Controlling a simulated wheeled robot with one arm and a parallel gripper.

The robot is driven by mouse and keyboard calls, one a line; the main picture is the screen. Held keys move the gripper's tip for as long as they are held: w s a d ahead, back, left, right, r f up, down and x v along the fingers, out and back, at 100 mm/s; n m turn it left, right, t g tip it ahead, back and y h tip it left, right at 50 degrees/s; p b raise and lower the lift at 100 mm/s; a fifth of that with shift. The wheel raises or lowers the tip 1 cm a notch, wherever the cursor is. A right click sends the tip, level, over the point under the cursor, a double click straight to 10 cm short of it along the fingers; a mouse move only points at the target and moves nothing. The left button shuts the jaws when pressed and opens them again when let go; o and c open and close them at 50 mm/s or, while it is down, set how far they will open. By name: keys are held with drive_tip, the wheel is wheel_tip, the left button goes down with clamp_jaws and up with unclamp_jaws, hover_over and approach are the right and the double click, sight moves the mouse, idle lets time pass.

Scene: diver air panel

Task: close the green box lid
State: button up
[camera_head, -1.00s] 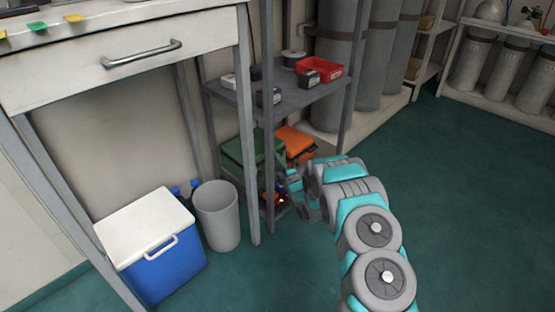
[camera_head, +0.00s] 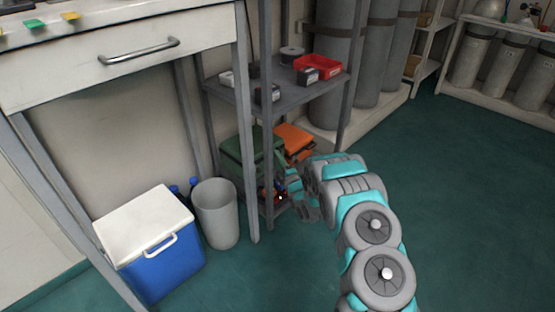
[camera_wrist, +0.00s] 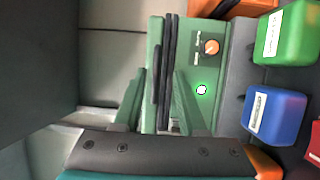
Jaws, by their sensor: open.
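The green box (camera_head: 240,158) is on the low shelf of the grey rack, partly hidden by the rack's post. In the wrist view its green front (camera_wrist: 212,60) carries an orange round part and a small white label. Left of it, dark strips run between the front and a narrow green edge (camera_wrist: 155,50), which looks like the lid's edge. I cannot tell whether the lid is fully down. My gripper (camera_wrist: 158,75) is open, its two fingers spread in front of the dark strips and green edge. I cannot tell whether they touch.
An orange case (camera_head: 294,138) lies beside the green box. A green bottle (camera_wrist: 287,35), a blue one (camera_wrist: 275,113) and red items sit close to the right in the wrist view. The rack post (camera_head: 267,170) and upper shelf (camera_head: 290,88) crowd my arm. Floor to the right is clear.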

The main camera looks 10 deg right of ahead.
drive_tip(key=v, duration=0.7)
drive_tip(key=shift+f, duration=0.1)
drive_tip(key=d+r+m+g+h, duration=0.4)
drive_tip(key=d+r, duration=0.1)
drive_tip(key=r, duration=0.1)
drive_tip(key=s+d+r+m+g+h, duration=0.2)
drive_tip(key=s+d+r+m+g, duration=0.15)
drive_tip(key=s+r+m, duration=0.5)
drive_tip(key=s+a+r+m+g+y, duration=0.1)
drive_tip(key=s+a+r+m+g, duration=0.25)
drive_tip(key=s, duration=1.35)
drive_tip(key=s+a+r+m+g, duration=0.2)
drive_tip(key=s+a+g, duration=0.25)
drive_tip(key=s, duration=1.15)
drive_tip(key=s+a+r+m+g+y, duration=0.1)
drive_tip(key=s+a+r+m+g, duration=0.2)
drive_tip(key=s, duration=1.4)
wheel_tip(320, 180, up, 13)
drive_tip(key=g+p, duration=0.1)
drive_tip(key=p, duration=1.2)
drive_tip(key=shift+n, duration=0.3)
